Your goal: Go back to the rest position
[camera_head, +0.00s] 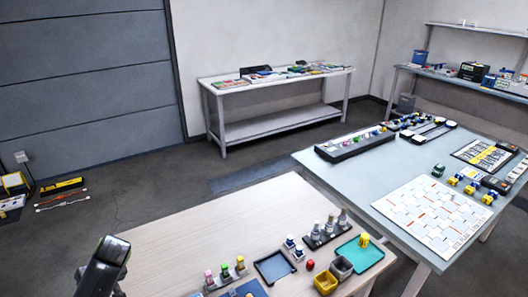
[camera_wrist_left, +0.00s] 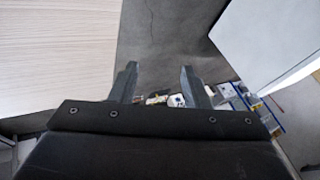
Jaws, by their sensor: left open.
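My left arm (camera_head: 103,266) stands at the lower left of the head view, beside the left end of the pale wooden table (camera_head: 165,245). In the left wrist view my left gripper (camera_wrist_left: 160,68) has its two fingers apart with nothing between them. It is over dark floor (camera_wrist_left: 165,35), with a pale wood surface (camera_wrist_left: 55,50) at the left. My right gripper is out of view.
On the wooden table are a dark blue tray (camera_head: 274,267), a teal tray (camera_head: 358,256), a yellow bin (camera_head: 325,282), a grey bin (camera_head: 341,267) and several small bottles. A grey-blue table (camera_head: 350,180) stands at the right. The wooden table's left part is clear.

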